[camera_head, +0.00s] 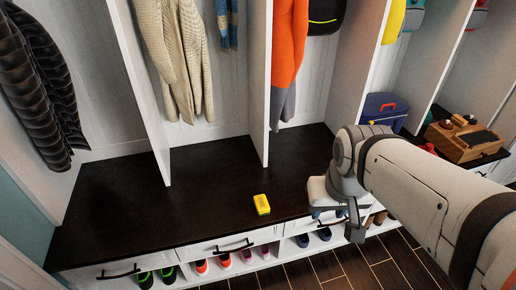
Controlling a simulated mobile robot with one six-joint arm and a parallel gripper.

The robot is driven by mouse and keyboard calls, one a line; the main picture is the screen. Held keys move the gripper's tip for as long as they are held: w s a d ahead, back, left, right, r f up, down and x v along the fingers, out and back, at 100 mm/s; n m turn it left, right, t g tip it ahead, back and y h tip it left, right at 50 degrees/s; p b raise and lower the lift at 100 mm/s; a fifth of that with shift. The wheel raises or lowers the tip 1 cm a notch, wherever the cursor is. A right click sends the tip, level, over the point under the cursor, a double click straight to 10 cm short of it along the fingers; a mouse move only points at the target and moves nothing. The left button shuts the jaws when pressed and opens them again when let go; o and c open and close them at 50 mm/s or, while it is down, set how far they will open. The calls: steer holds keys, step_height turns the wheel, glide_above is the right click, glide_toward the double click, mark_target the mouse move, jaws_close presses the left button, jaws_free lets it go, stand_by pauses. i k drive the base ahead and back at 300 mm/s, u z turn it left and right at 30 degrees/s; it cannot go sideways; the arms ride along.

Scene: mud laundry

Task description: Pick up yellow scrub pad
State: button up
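White dividers (258,85) rise from the bench, with coats hanging between them. A blue lunch box (384,109) and a wooden tray (450,148) stand at the right. Drawers with black handles (234,246) and several shoes (201,267) are below. The bench left of the pad is clear.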

mark_target(261, 204)
steer(key=i, duration=0.9)
steer(key=z, duration=0.05)
